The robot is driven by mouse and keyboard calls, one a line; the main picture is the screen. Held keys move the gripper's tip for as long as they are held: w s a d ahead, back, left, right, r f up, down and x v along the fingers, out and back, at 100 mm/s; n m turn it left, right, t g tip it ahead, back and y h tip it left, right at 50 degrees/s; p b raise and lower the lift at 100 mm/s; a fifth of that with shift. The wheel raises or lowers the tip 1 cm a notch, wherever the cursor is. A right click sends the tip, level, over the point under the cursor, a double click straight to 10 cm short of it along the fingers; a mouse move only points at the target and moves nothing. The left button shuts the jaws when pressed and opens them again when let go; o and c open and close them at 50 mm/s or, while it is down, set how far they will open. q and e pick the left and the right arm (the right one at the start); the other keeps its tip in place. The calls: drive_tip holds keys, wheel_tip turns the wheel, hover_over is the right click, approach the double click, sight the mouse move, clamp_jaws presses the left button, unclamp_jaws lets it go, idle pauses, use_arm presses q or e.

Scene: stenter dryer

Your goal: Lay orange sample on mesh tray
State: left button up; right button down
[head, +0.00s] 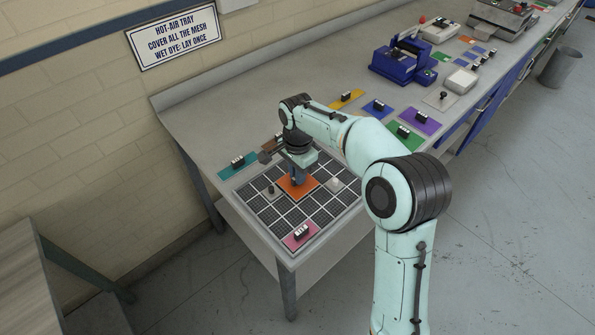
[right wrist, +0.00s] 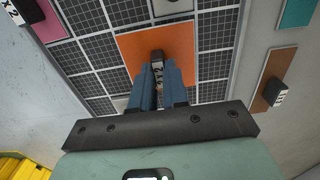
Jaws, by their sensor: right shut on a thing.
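The orange sample (head: 291,191) is a flat square with a small dark handle block (right wrist: 157,57) on top. It is over the middle of the black mesh tray (head: 262,211), level with it; I cannot tell whether it touches all over. My right gripper (head: 297,179) points down at it, its blue fingers (right wrist: 160,80) shut on the handle block. The orange sheet also shows in the right wrist view (right wrist: 182,45). White grid lines divide the mesh tray (right wrist: 100,55). My left gripper is not in view.
On the tray are a pink sample (head: 292,241) at the near corner, a white sample (head: 335,184) and a grey one with a dark knob (head: 270,191). A teal sample (head: 231,170) and a brown one (right wrist: 266,80) lie on the bench beside it. A blue machine (head: 398,64) stands farther back.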

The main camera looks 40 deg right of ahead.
drive_tip(key=shift+f, duration=0.35)
idle(0.4)
drive_tip(key=c, duration=1.1)
unclamp_jaws()
drive_tip(key=shift+o, duration=0.2)
drive_tip(key=shift+r, duration=0.15)
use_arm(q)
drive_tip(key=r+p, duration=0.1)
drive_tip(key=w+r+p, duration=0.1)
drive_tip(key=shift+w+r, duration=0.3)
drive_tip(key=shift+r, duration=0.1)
use_arm(e)
wheel_tip(320, 180, up, 13)
